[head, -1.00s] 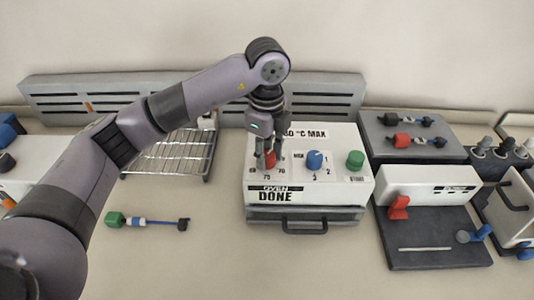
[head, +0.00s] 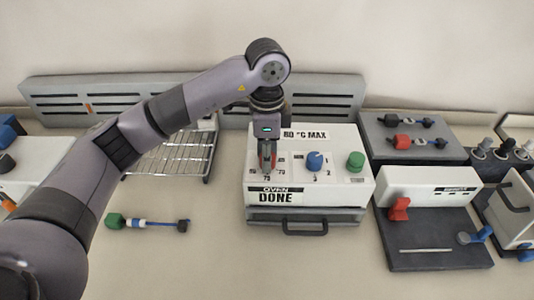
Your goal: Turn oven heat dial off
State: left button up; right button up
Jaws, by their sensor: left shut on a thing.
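The oven (head: 345,193) is a white box with a dark drawer handle and the labels "80 °C MAX", "OVEN" and "DONE". Its red heat dial (head: 265,163) sits at the left of the top panel, with number marks around it. My left gripper (head: 267,166) comes down from above and is shut on the red dial; its fingers hide much of the dial. A blue dial (head: 315,161) is at the middle of the panel and a green knob (head: 355,161) at the right. My right gripper is not in view.
A wire rack (head: 180,152) stands left of the oven. A green-ended tool (head: 147,222) lies on the table in front of it. Right of the oven are a dark platform (head: 375,153) with two tools and a white-backed station with a red lever (head: 399,208).

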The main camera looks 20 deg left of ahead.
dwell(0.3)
pick_arm(q)
jog(key=o, duration=1.1)
jog(key=shift+o, duration=0.2)
jog(key=shift+r, duration=0.1)
notch_tip(320, 180, up, 12)
